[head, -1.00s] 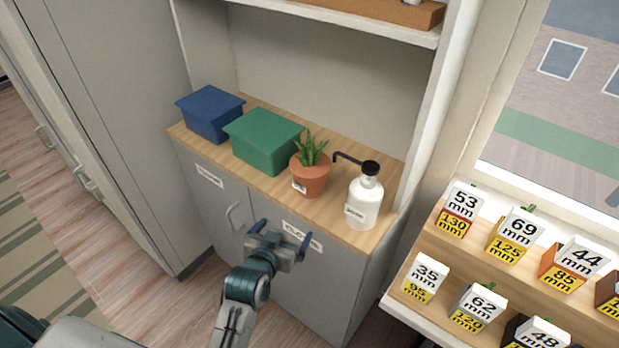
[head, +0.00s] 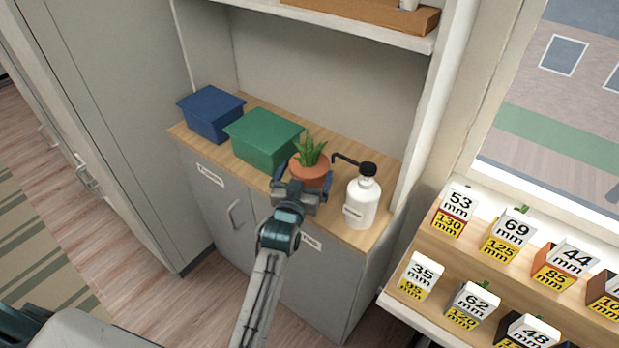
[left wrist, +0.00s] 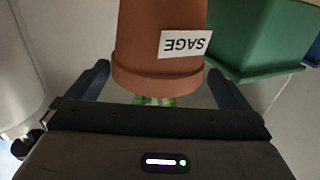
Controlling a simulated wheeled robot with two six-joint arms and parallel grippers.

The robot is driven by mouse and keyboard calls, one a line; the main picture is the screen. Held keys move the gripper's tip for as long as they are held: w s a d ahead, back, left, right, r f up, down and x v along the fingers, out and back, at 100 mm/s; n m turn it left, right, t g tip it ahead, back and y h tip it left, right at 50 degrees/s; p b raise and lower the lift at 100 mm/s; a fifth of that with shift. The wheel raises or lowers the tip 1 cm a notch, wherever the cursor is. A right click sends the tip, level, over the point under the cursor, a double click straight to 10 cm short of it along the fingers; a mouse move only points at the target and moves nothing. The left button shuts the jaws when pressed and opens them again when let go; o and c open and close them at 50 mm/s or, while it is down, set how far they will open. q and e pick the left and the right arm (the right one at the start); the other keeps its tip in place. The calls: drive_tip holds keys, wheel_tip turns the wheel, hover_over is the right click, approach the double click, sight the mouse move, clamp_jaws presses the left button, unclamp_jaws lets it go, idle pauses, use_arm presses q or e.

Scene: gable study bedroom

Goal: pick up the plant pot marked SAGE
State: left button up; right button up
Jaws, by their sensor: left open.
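The terracotta plant pot (head: 309,170) with a spiky green plant stands on the wooden cabinet top. In the left wrist view the pot (left wrist: 158,50) appears upside down, with a white label (left wrist: 185,43) reading SAGE. My left gripper (head: 303,180) is at the front of the pot, its fingers open on either side of it. In the left wrist view the fingers (left wrist: 160,88) flank the pot's rim, with a gap visible on each side. The gripper hides the pot's lower front in the head view. My right gripper is not in view.
A white pump bottle (head: 361,202) stands close to the right of the pot. A green box (head: 264,140) is close on the left, with a blue box (head: 211,114) beyond. A shelf (head: 350,27) hangs above. A rack of labelled blocks (head: 420,240) is at the right.

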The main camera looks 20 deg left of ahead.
sight(314, 153)
use_arm(q)
drive_tip(key=shift+w+p, duration=0.4)
drive_tip(key=shift+w, duration=1.6)
drive_tip(key=shift+s+d, duration=0.1)
drive_tip(key=shift+s, duration=0.05)
drive_tip(key=shift+c, duration=1.3)
drive_tip(key=c, duration=1.4)
drive_tip(key=shift+r, duration=0.15)
drive_tip(key=shift+c, duration=0.8)
